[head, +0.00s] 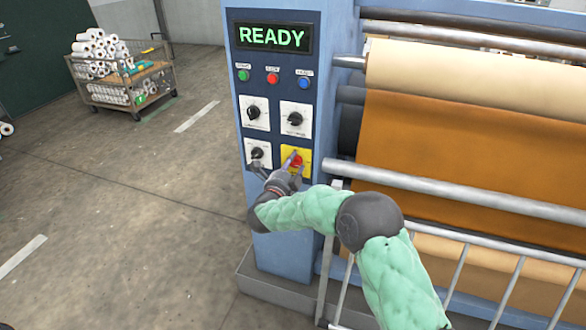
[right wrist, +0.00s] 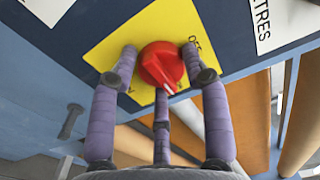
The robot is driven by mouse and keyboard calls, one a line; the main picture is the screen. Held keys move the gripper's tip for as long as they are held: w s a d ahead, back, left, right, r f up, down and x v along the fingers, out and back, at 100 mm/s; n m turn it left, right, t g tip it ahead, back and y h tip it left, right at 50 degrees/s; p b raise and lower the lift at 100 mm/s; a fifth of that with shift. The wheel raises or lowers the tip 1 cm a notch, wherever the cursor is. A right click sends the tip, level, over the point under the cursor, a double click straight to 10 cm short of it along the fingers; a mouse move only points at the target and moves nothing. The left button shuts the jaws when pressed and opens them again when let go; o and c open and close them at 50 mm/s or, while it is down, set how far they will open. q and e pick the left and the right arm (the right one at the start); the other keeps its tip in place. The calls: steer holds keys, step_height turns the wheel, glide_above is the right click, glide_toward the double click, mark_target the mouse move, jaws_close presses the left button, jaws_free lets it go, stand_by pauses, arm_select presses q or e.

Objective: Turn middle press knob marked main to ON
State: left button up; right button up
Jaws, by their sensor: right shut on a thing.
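The press's control column carries a yellow plate (head: 304,152) with a red knob (head: 297,160) low on its right side. My right gripper (head: 290,164) reaches it from below and is shut on the red knob. In the right wrist view, the fingers of the right gripper (right wrist: 160,72) stand around the red knob (right wrist: 162,62), on its left, right and lower sides. The knob's pale pointer mark faces down and slightly right in that view. Lettering on the yellow plate is partly hidden by the fingers, and I cannot read it fully. My left gripper is not in view.
A black knob (head: 257,153) on a white plate sits left of the yellow plate, with two more black dials above. Small green, red and blue buttons and a READY display (head: 271,38) are higher. Metal rails (head: 450,189) and rollers lie right. Open floor lies left.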

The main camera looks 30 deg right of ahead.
steer(key=shift+w+a, duration=0.15)
steer(key=shift+a, duration=0.15)
steer(key=o, duration=0.9)
steer(key=shift+o, duration=1.1)
steer(key=shift+w+a, duration=0.15)
steer(key=shift+w, duration=0.05)
steer(key=shift+s, duration=0.2)
steer(key=v, duration=1.1)
steer(key=shift+s+a, duration=0.25)
steer(key=shift+s, duration=0.05)
